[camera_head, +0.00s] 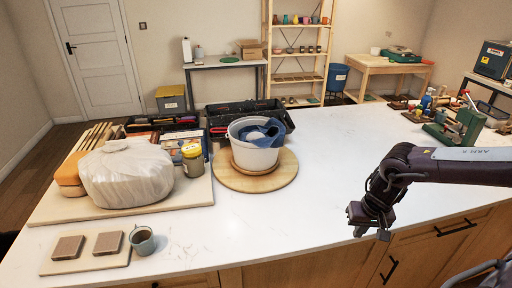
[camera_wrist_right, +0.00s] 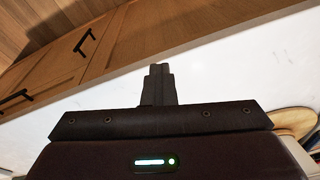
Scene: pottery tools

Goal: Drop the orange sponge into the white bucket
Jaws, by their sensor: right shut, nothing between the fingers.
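The orange sponge (camera_head: 70,173) lies at the left end of a pale board, partly hidden behind a large plastic-wrapped lump (camera_head: 125,177). The white bucket (camera_head: 254,156) stands upright on a round wooden board (camera_head: 228,178) near the middle of the counter, with blue cloth (camera_head: 262,132) in its top. My right gripper (camera_head: 371,231) is shut and empty, close to the counter's front edge, well to the right of the bucket and far from the sponge. Its closed fingers show in the right wrist view (camera_wrist_right: 160,72), against the counter edge. My left gripper is not in view.
A jar (camera_head: 192,160) stands beside the wrapped lump. A black crate (camera_head: 284,118) is behind the bucket. A green device (camera_head: 459,130) stands at the right. The counter's middle right is clear.

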